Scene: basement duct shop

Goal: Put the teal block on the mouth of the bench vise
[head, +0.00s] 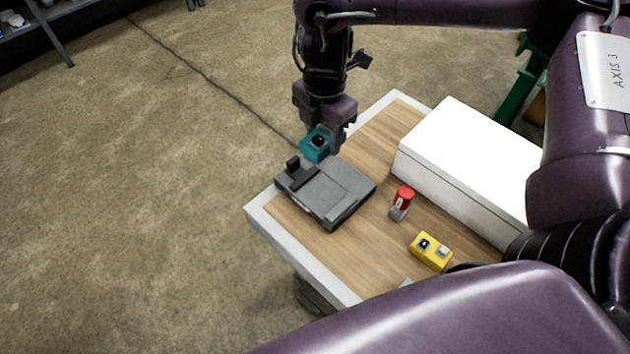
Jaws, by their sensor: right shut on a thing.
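My right gripper (321,134) points down and is shut on the teal block (313,149), which has a dark round spot on the side facing the camera. It holds the block at the back edge of a flat grey device (343,188) with a raised black part at its left. This device looks like the bench vise, but its mouth is not clear to see. I cannot tell whether the block is touching it or is above it. The gripper fingers hide part of the block. My left gripper is not in view.
The wood-topped table (370,151) has a pale rim. A large white box (470,160) stands on its right side. A small red and grey item (403,199) and a yellow box (430,251) with buttons stand in front of it. Open floor lies left.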

